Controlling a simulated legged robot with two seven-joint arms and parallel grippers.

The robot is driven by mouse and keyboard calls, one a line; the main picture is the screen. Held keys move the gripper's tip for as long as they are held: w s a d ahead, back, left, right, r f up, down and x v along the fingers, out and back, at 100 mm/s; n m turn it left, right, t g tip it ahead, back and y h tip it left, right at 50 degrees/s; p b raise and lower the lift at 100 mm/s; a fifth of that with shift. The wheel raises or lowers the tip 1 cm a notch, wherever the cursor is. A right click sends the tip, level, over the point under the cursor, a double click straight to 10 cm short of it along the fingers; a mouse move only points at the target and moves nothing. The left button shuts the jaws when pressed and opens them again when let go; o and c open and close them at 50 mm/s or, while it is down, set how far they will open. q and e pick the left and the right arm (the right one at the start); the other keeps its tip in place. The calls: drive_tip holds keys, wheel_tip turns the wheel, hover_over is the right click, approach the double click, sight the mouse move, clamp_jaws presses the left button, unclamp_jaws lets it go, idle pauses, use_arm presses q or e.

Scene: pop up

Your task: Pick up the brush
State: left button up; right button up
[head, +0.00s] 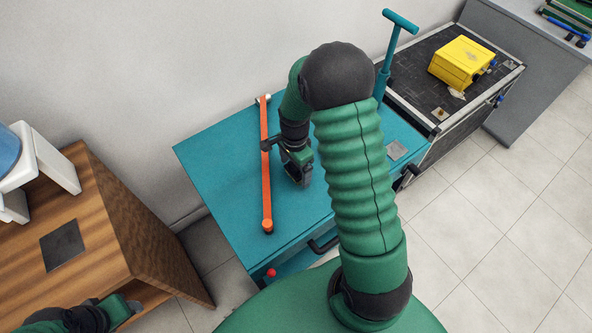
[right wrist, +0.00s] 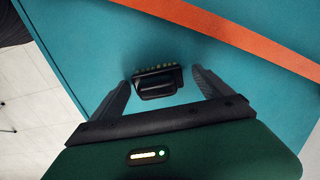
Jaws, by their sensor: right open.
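The brush (right wrist: 158,84) is a small black block with a row of pale yellowish tufts along one edge. It lies on the teal cart top in the right wrist view, in the gap between my right fingertips, with space on either side. My right gripper (right wrist: 161,79) is open around it, and neither finger visibly touches it. In the head view my right gripper (head: 301,177) points down over the teal cart top (head: 235,160), and the brush cannot be made out there. My left gripper (head: 122,310) shows only partly at the lower left; its jaws are unclear.
A long orange bar (head: 265,170) runs along the cart top, left of my right gripper. A teal upright handle (head: 396,45) stands behind it. A black case (head: 405,80) carries a yellow box (head: 462,62). A wooden cabinet (head: 110,220) stands left.

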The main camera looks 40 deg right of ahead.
sight(293, 165)
drive_tip(key=shift+a+r, duration=0.25)
drive_tip(key=shift+a, duration=0.2)
drive_tip(key=c, duration=0.4)
drive_tip(key=shift+a, duration=0.25)
drive_tip(key=c, duration=0.4)
drive_tip(key=shift+d, duration=0.15)
drive_tip(key=c, duration=0.5)
drive_tip(key=shift+s+d, duration=0.1)
drive_tip(key=shift+d, duration=0.1)
drive_tip(key=shift+c, duration=0.9)
drive_tip(key=shift+a+r, duration=0.1)
drive_tip(key=shift+r, duration=0.1)
wheel_tip(293, 165, up, 3)
drive_tip(key=shift+r+p, duration=0.1)
drive_tip(key=shift+p, duration=0.25)
drive_tip(key=s+d, duration=0.1)
drive_tip(key=s, duration=0.4)
drive_tip(key=s+d+r, duration=0.1)
drive_tip(key=s+d, duration=0.1)
drive_tip(key=s, duration=0.3)
drive_tip(key=s+d, duration=0.1)
drive_tip(key=s, duration=0.4)
drive_tip(key=shift+s+d+r, duration=0.1)
drive_tip(key=shift+d+r, duration=0.05)
drive_tip(key=shift+d, duration=0.2)
